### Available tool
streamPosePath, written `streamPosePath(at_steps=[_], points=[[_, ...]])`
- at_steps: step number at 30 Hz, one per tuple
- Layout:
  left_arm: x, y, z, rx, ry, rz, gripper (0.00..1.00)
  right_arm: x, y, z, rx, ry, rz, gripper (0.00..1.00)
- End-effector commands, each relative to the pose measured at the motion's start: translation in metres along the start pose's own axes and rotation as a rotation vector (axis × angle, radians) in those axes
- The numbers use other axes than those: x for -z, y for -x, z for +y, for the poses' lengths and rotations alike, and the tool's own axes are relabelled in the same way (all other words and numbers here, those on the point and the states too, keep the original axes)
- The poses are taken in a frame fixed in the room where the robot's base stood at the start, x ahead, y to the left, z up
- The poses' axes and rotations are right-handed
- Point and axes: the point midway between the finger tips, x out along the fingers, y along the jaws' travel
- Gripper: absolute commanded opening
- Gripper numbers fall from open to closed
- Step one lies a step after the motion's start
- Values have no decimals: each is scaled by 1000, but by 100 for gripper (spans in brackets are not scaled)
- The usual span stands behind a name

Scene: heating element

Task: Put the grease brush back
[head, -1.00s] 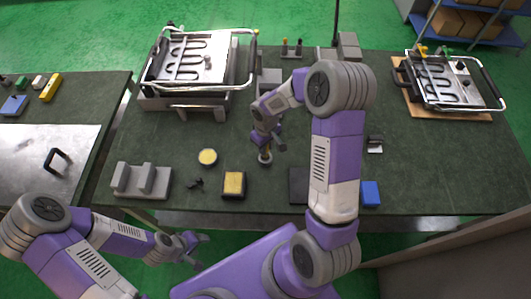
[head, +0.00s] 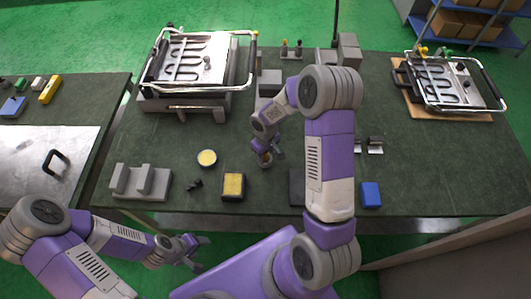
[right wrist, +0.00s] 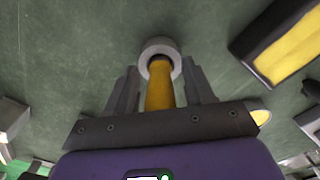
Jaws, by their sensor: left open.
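The grease brush shows as a yellow handle (right wrist: 160,88) in the right wrist view. Its far end sits inside a grey ring-shaped holder (right wrist: 160,50), which stands on the table. In the head view the holder (head: 264,163) is small and partly hidden under my right gripper (head: 268,148). My right gripper (right wrist: 160,85) has one finger on each side of the handle, with a narrow gap showing on both sides, so it looks open around it. The brush's bristles are hidden. My left gripper (head: 197,250) is open and empty, in front of the table's near edge.
A round yellow-topped tin (head: 207,157) and a black tray with a yellow pad (head: 233,185) lie left of the holder. A grey stepped block (head: 141,181) is farther left. The heating-element unit (head: 192,65) stands behind. A blue block (head: 371,194) lies right.

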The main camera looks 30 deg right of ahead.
Motion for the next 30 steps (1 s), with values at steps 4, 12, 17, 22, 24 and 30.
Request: streamPosePath(at_steps=[4, 12, 17, 22, 24, 30], points=[[0, 0, 0, 0, 0, 0, 57, 0, 0, 0, 0, 0, 0, 52], [0, 6, 2, 0, 0, 0, 57, 1, 18, 0, -1, 0, 5, 52], [0, 10, 4, 0, 0, 0, 57, 1, 53, 1, -2, -1, 6, 52], [-1, 14, 5, 0, 0, 0, 57, 1, 89, 0, -2, 0, 5, 52], [-1, 15, 6, 0, 0, 0, 57, 1, 101, 0, -1, -1, 4, 52], [-1, 16, 6, 0, 0, 0, 57, 0, 121, 0, 0, 0, 1, 52]])
